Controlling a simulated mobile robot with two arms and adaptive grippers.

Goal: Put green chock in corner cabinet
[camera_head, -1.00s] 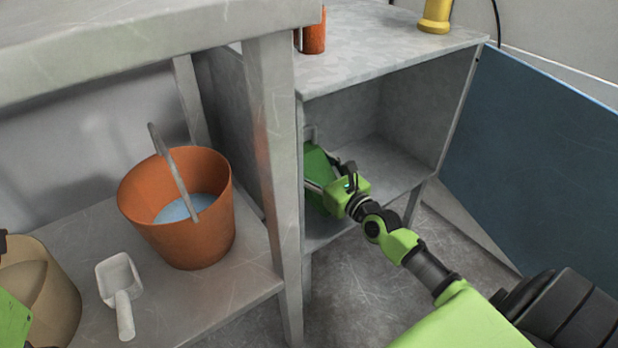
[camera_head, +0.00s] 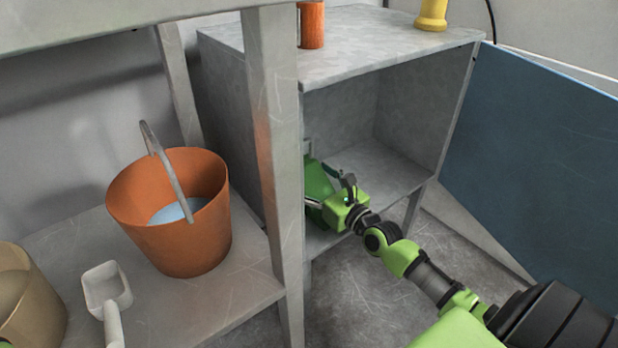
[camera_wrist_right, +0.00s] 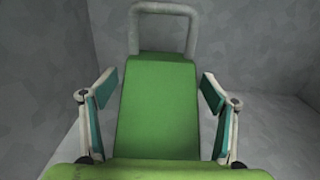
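The green chock (camera_head: 316,181) is inside the grey corner cabinet (camera_head: 385,52), on its left side and partly hidden by a table leg. In the right wrist view the chock (camera_wrist_right: 158,105) shows a green sloped face and a grey loop handle at its far end. My right gripper (camera_head: 329,192) reaches into the cabinet at the chock. In the wrist view its fingers (camera_wrist_right: 159,90) are spread on either side of the chock, with visible gaps.
The cabinet's blue door (camera_head: 535,165) stands open at the right. An orange can (camera_head: 312,25) and a yellow object (camera_head: 432,14) stand on top. At left, a shelf holds an orange bucket (camera_head: 185,240), a white scoop (camera_head: 106,292) and a tan container (camera_head: 30,300).

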